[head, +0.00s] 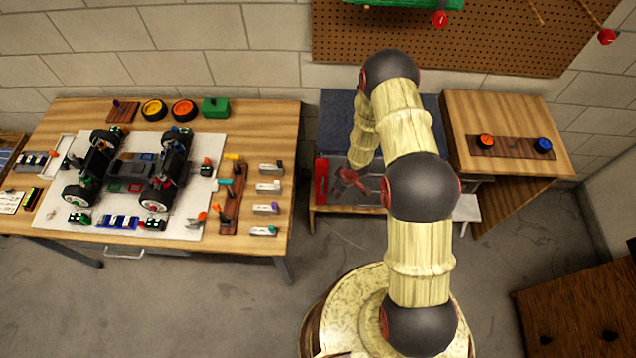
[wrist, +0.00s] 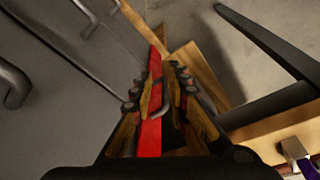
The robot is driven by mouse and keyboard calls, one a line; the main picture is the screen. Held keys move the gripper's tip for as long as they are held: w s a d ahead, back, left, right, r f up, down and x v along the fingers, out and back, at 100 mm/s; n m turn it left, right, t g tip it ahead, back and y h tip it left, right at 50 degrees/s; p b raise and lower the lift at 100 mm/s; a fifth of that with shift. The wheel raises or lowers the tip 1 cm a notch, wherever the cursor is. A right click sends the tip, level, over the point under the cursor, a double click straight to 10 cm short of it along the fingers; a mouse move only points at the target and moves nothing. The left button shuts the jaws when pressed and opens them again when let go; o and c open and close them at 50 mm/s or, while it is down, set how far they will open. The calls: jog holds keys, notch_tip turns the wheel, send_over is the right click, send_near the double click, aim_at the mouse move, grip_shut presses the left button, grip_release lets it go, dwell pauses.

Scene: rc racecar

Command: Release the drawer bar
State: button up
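The drawer bar, a long red strip, stands at the left edge of the low grey drawer unit in the head view (head: 321,182). In the wrist view the red bar (wrist: 149,134) runs lengthwise between the two fingers. A small grey metal handle (wrist: 161,111) sticks out beside it, also between the fingers. My gripper (head: 346,183) is in front of the unit in the head view, just right of the bar. In the wrist view my gripper (wrist: 162,82) has its fingers apart. The left finger looks close to the bar; contact cannot be told.
Grey drawer fronts with metal handles (wrist: 14,86) fill the left of the wrist view. A wooden workbench (head: 270,125) with a car chassis and tools stands at left. A wooden cabinet (head: 505,108) with two knobs stands at right.

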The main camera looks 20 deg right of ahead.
aim_at(322, 188)
jog(key=shift+t+y, duration=0.6)
jog(key=shift+y, duration=0.1)
jog(key=w+a+f, duration=0.2)
jog(key=w+a+f+b, duration=0.1)
jog(key=w+a+f, duration=0.1)
jog(key=w+f, duration=0.1)
jog(key=shift+w+a+f, duration=0.25)
jog(key=shift+a+f, duration=0.05)
jog(key=shift+a, duration=0.1)
grip_shut()
